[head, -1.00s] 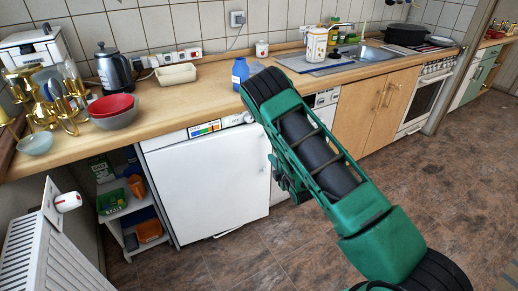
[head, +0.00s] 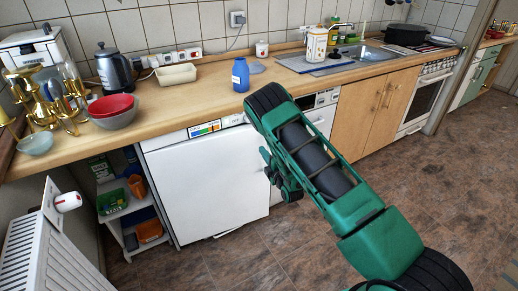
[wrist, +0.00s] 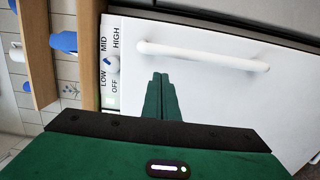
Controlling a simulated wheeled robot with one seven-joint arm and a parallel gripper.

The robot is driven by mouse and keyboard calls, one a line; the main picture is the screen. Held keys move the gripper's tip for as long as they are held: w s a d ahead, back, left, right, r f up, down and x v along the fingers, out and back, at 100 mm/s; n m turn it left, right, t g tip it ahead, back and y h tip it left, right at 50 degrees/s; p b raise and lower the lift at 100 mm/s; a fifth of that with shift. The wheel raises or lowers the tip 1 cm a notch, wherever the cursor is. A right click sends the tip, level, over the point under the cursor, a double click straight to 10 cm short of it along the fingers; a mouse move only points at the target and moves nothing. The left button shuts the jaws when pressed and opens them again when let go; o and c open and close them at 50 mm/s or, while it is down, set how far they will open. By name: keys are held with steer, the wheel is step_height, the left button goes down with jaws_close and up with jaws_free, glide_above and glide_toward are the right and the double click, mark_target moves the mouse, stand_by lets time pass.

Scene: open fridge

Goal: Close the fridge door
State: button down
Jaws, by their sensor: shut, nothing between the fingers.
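The fridge is the white unit under the wooden counter; its door (head: 205,185) stands upright and looks near the counter front in the head view. I cannot tell whether it is fully shut. In the wrist view the white door (wrist: 215,100) fills much of the picture, with a white bar handle (wrist: 205,55) and a dial (wrist: 112,65) on the panel beside it. My gripper (wrist: 161,77) is shut and empty, its green fingers pointing at the door below the handle in the picture. I cannot tell whether they touch it. In the head view my arm hides the door's right edge.
A low shelf (head: 125,210) with boxes stands left of the fridge, and a white radiator (head: 45,250) is at the near left. A blue bottle (head: 240,75) and bowls (head: 112,108) stand on the counter (head: 185,100). The brown floor (head: 240,255) before the fridge is clear.

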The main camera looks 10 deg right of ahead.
mark_target(256, 142)
steer(key=shift+w+a, duration=0.2)
steer(key=shift+w, duration=1)
steer(key=shift+w+a, duration=0.2)
steer(key=shift+w, duration=0.95)
